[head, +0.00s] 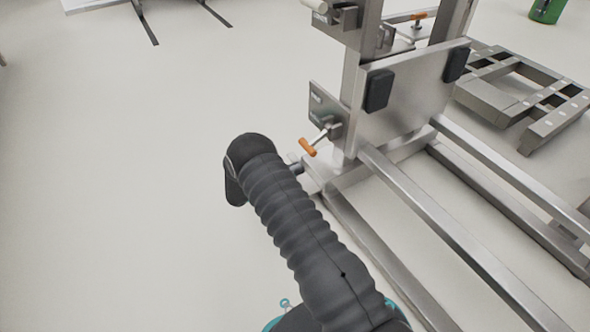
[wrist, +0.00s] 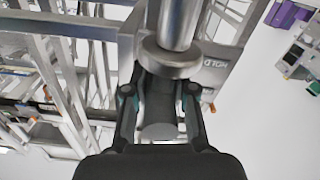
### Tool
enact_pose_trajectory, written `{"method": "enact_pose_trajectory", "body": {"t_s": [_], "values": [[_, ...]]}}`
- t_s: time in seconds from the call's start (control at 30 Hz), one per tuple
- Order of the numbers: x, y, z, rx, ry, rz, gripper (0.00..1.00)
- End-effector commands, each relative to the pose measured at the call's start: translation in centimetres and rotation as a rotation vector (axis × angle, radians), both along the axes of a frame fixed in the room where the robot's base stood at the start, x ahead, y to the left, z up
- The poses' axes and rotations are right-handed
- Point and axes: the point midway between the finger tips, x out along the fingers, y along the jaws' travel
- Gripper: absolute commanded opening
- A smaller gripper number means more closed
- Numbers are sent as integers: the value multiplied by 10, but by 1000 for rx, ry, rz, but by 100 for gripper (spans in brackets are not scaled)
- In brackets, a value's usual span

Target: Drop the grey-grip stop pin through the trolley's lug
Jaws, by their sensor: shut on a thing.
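In the wrist view my gripper (wrist: 159,94) is shut on the stop pin (wrist: 168,60). Its grey grip sits between the two fingers, and a round metal collar and thick shaft extend beyond the fingertips toward the top of the picture. In the head view my dark ribbed arm hides the gripper and most of what it holds. The steel trolley (head: 400,95) stands right of the arm. A side plate with a slot (head: 322,104) sticks out on its near left; I cannot tell whether this is the lug. The pin's tip is out of view.
An orange-handled clamp (head: 308,147) is on the trolley close to my arm's end. Long steel rails (head: 455,235) run to the lower right. A slatted metal frame (head: 530,85) and a green bin (head: 547,10) lie beyond.

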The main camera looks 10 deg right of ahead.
Motion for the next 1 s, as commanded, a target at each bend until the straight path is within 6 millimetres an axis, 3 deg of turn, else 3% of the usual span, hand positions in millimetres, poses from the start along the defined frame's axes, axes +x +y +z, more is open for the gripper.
{"method": "enact_pose_trajectory", "body": {"t_s": [1.0], "values": [[0, 0, -19, 0, 0, 0, 0]]}}
